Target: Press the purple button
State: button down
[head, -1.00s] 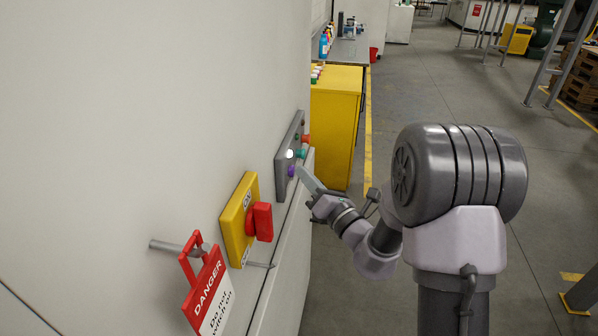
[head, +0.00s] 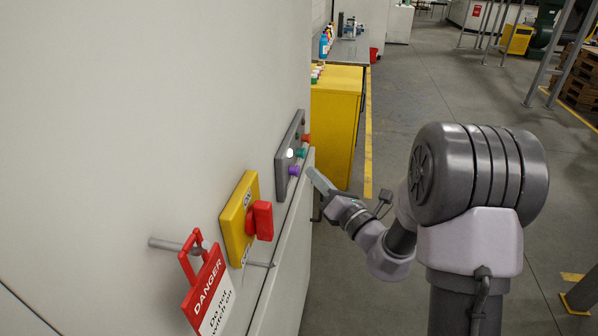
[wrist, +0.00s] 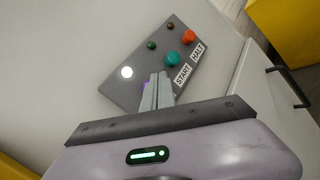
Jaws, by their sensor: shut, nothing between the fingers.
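The purple button (head: 294,170) sits at the near lower part of a grey control panel (head: 283,172) on the pale wall. In the wrist view only a sliver of the purple button (wrist: 146,86) shows beside the fingers. My gripper (head: 311,171) is shut and empty, its tips a short gap to the right of the purple button in the head view. In the wrist view my gripper (wrist: 160,76) points at the panel. A white light (head: 290,153) glows on the panel. A teal button (head: 301,153) and an orange-red button (head: 306,138) sit farther along it.
A yellow switch plate with a red rotary handle (head: 262,220) and a red-and-white danger tag (head: 208,290) stick out from the wall nearer me. A yellow cabinet (head: 335,125) stands beyond the panel. Open floor (head: 440,100) lies to the right.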

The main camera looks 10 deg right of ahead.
jog(key=d, duration=0.1)
jog(key=s+d, duration=0.1)
jog(key=d, duration=0.2)
jog(key=shift+s+d, duration=0.3)
jog(key=shift+d, duration=0.1)
dwell(0.5)
